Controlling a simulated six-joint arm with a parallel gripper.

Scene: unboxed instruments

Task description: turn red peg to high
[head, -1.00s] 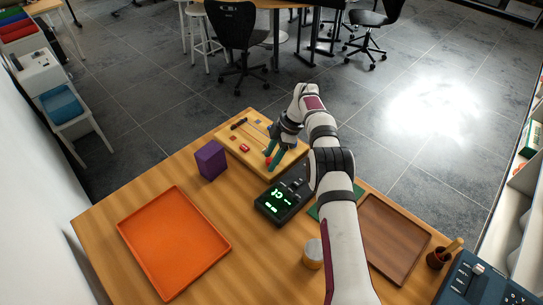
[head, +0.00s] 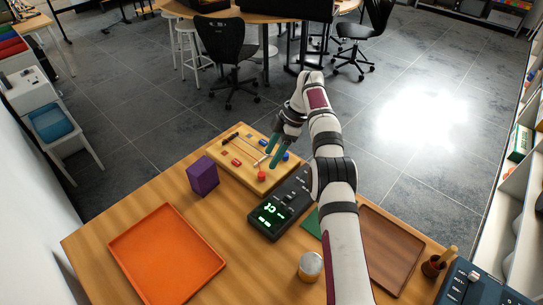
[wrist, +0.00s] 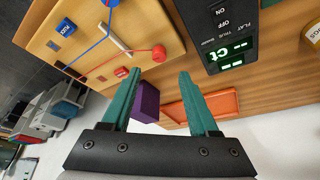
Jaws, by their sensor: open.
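A round red peg (head: 262,176) stands near the front edge of a pale wooden board (head: 216,165) at the table's back. In the wrist view the red peg (wrist: 158,53) appears just beyond the fingertips, with a cord running to it. My gripper (head: 275,163) is open and empty, its teal fingers above the board and apart from the peg. The open fingers also show in the wrist view (wrist: 160,73). A smaller red block (head: 236,162) and a blue piece (head: 285,156) are on the board. No "high" marking is legible.
A dark device with a lit green display (head: 270,213) stands in front of the board. A purple box (head: 202,176) stands left. An orange tray (head: 165,255), a brown tray (head: 390,240) and a round tin (head: 310,266) are nearer.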

